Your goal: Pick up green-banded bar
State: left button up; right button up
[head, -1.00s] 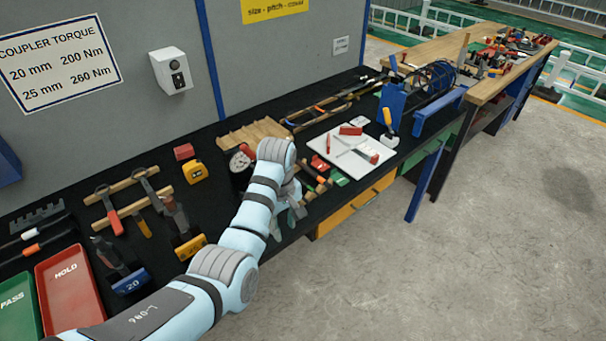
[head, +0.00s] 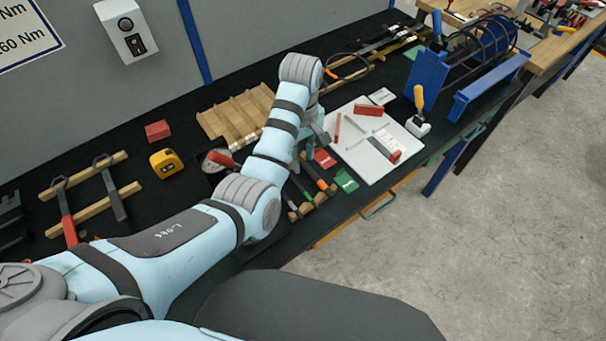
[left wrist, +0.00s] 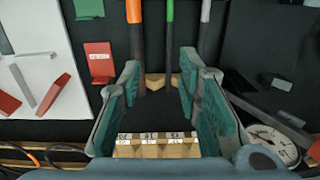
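The green-banded bar shows in the left wrist view (left wrist: 169,35) as a dark bar with a green band. In the head view, the bars lie on small wooden rests (head: 307,204) at the table's front edge, partly hidden by my left arm. My left gripper (left wrist: 160,66) is open, its two fingers spread, with the green-banded bar's lower part in view between the tips. It appears empty. In the head view, my wrist largely hides this gripper (head: 315,142). My right gripper is not in view.
A white board (head: 372,170) with small parts lies right of the bars, near red (head: 325,159) and green (head: 346,180) cards. A slotted wooden block (head: 235,115) and a dial gauge (head: 217,161) lie behind and left. A blue cage stand (head: 427,75) rises farther right.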

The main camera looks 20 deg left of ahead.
aim_at(297, 186)
pick_arm(q)
jog(key=shift+t, duration=0.3)
jog(key=s+f, duration=0.3)
jog(key=shift+s+a+f, duration=0.2)
jog(key=shift+s+f, duration=0.15)
jog(key=f, duration=0.1)
jog(key=w+f, duration=0.1)
jog(key=f+b, duration=0.1)
jog(key=f, duration=0.1)
jog(key=shift+w+a, duration=0.1)
jog(key=shift+w, duration=0.25)
jog(key=shift+w+f, duration=0.55)
jog(key=shift+w, duration=0.05)
jog(key=shift+s+r, duration=0.1)
jog(key=shift+c, duration=0.3)
jog(key=shift+s+r, duration=0.2)
jog(key=shift+s, duration=0.1)
jog(key=c, duration=0.3)
jog(key=shift+s, duration=0.2)
grip_shut()
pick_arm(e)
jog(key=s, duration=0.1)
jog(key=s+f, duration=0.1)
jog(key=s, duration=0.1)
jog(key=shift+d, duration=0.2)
pick_arm(q)
jog(key=shift+s, duration=0.1)
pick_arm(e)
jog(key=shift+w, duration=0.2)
